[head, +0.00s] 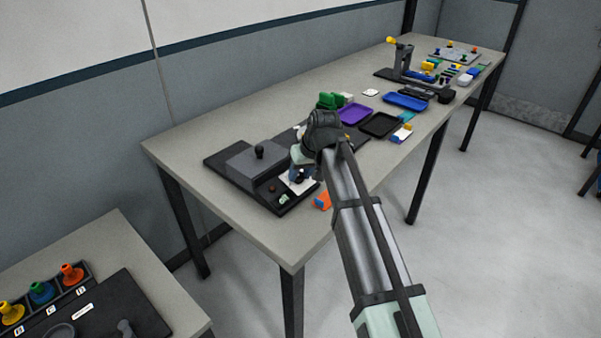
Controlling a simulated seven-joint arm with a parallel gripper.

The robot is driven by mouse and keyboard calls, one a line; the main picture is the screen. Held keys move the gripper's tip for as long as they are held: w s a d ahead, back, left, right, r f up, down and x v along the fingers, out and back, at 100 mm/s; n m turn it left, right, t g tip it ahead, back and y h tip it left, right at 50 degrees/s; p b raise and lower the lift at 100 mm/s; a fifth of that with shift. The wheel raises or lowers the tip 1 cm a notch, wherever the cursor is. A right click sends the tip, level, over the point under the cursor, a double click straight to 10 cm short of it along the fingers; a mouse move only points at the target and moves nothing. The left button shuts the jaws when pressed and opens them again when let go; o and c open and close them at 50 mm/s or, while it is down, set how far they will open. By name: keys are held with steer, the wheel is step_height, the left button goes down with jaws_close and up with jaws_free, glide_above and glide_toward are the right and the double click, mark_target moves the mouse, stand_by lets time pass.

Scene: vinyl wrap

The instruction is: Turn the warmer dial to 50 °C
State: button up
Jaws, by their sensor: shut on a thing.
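The warmer (225,173) is a dark flat unit with a grey plate or lid (245,163) and a black knob on top, at the near left end of the long table. A white dial face (294,188) lies on its right front part. My gripper (300,176) points down over this face and is shut on the dial, which is mostly hidden by the fingers. The scale marks and the dial's pointer are too small to read. A small dark button and a pale green switch or label (284,199) sit left of and below the face.
An orange and blue block (322,201) lies right of the warmer. Purple (356,114), black (381,125) and blue (405,101) trays lie farther along the table (210,125). A lower table at bottom left holds several coloured knobbed pieces (42,292).

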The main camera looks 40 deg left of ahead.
steer(key=m, duration=0.6)
steer(key=shift+m, duration=0.3)
stand_by(0.4)
steer(key=o, duration=1)
steer(key=v, duration=1.3)
steer(key=shift+s+r, duration=0.15)
steer(key=shift+r, duration=0.25)
